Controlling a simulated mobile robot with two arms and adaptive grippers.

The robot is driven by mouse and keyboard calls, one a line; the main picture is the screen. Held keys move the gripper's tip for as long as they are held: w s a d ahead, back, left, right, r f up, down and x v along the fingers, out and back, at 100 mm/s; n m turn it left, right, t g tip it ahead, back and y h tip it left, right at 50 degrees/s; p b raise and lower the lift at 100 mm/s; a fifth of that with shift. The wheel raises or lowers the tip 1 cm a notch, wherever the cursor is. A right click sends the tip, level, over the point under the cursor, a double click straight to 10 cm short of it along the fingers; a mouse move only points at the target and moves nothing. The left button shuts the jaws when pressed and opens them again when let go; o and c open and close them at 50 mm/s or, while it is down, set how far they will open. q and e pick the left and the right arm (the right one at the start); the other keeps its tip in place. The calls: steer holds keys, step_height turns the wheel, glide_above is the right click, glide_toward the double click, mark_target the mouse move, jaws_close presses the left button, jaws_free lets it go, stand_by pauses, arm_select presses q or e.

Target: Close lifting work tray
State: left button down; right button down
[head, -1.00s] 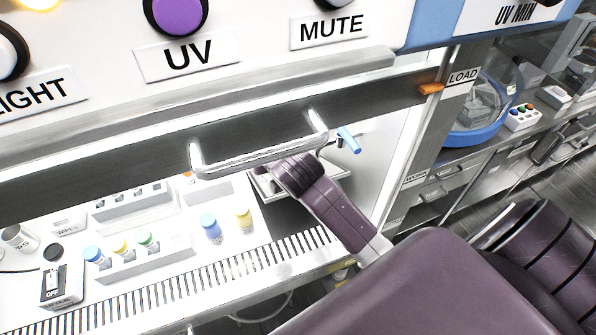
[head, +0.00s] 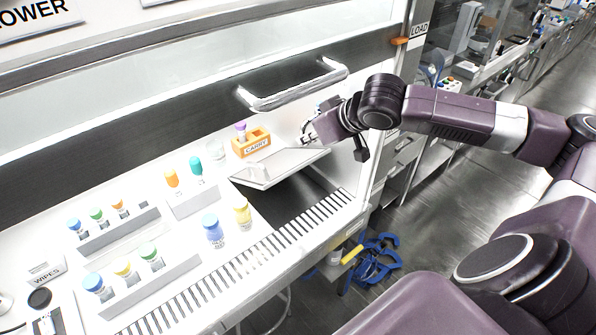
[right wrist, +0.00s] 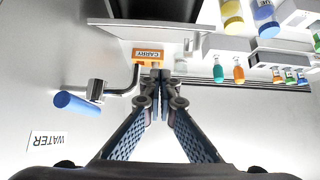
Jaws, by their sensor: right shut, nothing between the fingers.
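The lifting work tray (head: 262,168) is a pale flat plate with a raised rim, inside the cabinet at the right. It stands tilted up over a dark opening (head: 300,197) in the work surface. My right gripper (head: 308,132) is at the tray's far right corner, by the cabinet's right wall. In the right wrist view its fingers (right wrist: 161,78) are shut with nothing between them. There the tray's pale edge (right wrist: 115,29) shows beyond the fingertips. I cannot tell if they touch it. My left gripper is not in view.
An orange CARRY holder (head: 251,143) stands behind the tray. Blue (head: 212,228) and yellow (head: 242,212) capped bottles stand left of the opening. The sash handle (head: 295,85) hangs above. A blue-handled tap (right wrist: 78,104) is beside my right gripper.

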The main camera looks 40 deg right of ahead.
steer(key=p, duration=0.2)
glide_above(296, 169)
steer(key=w, duration=0.2)
steer(key=f, duration=0.7)
steer(key=shift+s+a, duration=0.1)
steer(key=shift+a, duration=0.1)
steer(key=f, duration=0.1)
steer(key=s+f+p, duration=0.1)
steer(key=f, duration=0.1)
steer(key=shift+s+d+f, duration=0.1)
steer(key=shift+s+d, duration=0.1)
steer(key=shift+s+f, duration=0.25)
steer(key=shift+s, duration=0.1)
steer(key=shift+w+f, duration=0.1)
